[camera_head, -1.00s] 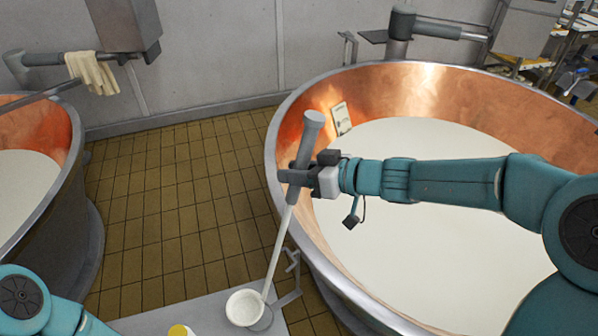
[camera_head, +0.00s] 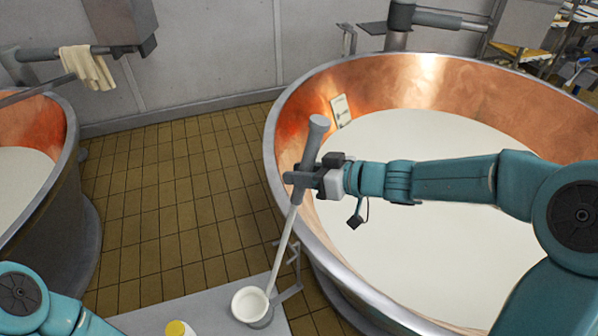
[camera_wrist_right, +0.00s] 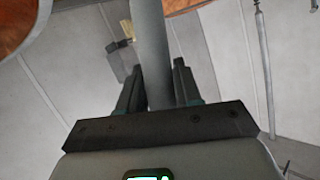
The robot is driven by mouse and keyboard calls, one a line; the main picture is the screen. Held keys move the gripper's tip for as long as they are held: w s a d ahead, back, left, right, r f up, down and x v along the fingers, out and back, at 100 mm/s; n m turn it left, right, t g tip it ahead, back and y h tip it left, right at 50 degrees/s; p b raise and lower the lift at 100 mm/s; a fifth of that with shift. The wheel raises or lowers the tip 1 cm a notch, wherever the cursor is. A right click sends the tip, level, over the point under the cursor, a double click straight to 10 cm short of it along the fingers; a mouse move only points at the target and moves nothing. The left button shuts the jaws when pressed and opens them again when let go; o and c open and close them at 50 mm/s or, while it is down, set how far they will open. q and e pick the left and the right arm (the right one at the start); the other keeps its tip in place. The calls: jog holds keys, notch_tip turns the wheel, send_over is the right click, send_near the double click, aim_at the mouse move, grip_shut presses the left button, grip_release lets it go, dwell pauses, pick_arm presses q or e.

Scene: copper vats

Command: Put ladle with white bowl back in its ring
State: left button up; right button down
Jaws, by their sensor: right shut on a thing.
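The ladle has a thick grey handle (camera_head: 317,137), a thin pale shaft (camera_head: 284,245) and a white bowl (camera_head: 249,303). My right gripper (camera_head: 302,180) is shut on the grey handle, which also shows between the fingers in the right wrist view (camera_wrist_right: 154,55). The ladle leans, with its handle top up to the right and its bowl low to the left. The bowl is over the edge of the grey ledge, beside a metal bracket (camera_head: 291,287). A grey curved part shows under the bowl; I cannot tell whether the bowl sits inside a ring. My left gripper is out of view.
A large copper vat (camera_head: 430,80) of white liquid fills the right, under my right arm. Another vat (camera_head: 62,180) stands at the left. A yellow-topped white container (camera_head: 178,328) stands on the grey ledge (camera_head: 210,308). Tiled floor (camera_head: 180,190) lies open between the vats.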

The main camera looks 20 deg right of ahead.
pick_arm(q)
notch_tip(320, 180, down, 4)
jog(key=b, duration=0.3)
pick_arm(e)
jog(key=f, duration=0.2)
jog(key=d+f, duration=0.1)
jog(key=f, duration=0.2)
jog(key=shift+w+d+f, duration=0.25)
jog(key=shift+d+f, duration=0.1)
jog(key=shift+d, duration=0.05)
jog(key=shift+s, duration=0.1)
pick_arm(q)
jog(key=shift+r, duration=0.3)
pick_arm(e)
jog(key=shift+w+a, duration=0.1)
jog(key=shift+w, duration=0.1)
